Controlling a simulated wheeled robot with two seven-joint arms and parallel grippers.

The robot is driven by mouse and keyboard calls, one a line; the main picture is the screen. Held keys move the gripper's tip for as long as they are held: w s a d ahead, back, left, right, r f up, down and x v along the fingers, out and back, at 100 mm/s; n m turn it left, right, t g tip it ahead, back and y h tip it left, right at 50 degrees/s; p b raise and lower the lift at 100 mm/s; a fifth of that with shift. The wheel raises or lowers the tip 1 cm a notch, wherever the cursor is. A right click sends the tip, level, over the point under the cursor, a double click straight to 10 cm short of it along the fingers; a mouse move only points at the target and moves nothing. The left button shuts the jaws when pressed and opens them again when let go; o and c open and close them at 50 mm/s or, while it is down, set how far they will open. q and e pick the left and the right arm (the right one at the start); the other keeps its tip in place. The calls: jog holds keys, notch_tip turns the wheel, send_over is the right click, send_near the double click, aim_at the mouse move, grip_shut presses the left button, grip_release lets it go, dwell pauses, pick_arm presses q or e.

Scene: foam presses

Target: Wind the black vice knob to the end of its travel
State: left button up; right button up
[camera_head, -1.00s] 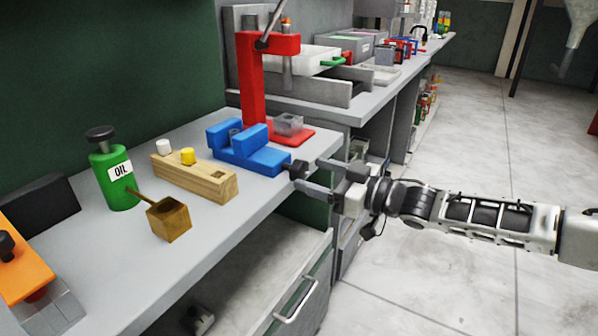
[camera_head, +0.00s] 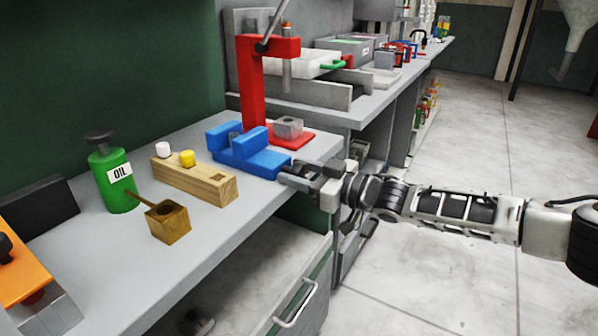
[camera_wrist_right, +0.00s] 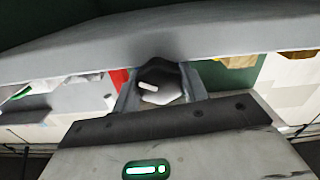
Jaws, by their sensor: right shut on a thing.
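The blue vice (camera_head: 258,160) sits on the grey bench near its front edge, its screw end facing my right arm. My right gripper (camera_head: 287,172) is at that end of the vice, and its fingers hide most of the knob in the head view. In the right wrist view the black knob (camera_wrist_right: 162,82), with a pale mark on its face, lies between the two fingers of my right gripper (camera_wrist_right: 161,95). The gripper is shut on it. My left gripper is not in view.
A red press (camera_head: 256,95) stands behind the vice. A wooden block (camera_head: 205,183) with white and yellow pegs, a green oil can (camera_head: 112,180) and a brass box (camera_head: 168,222) stand to the left. An open drawer (camera_head: 300,300) lies below.

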jog(key=shift+n, duration=0.6)
jog(key=o, duration=1)
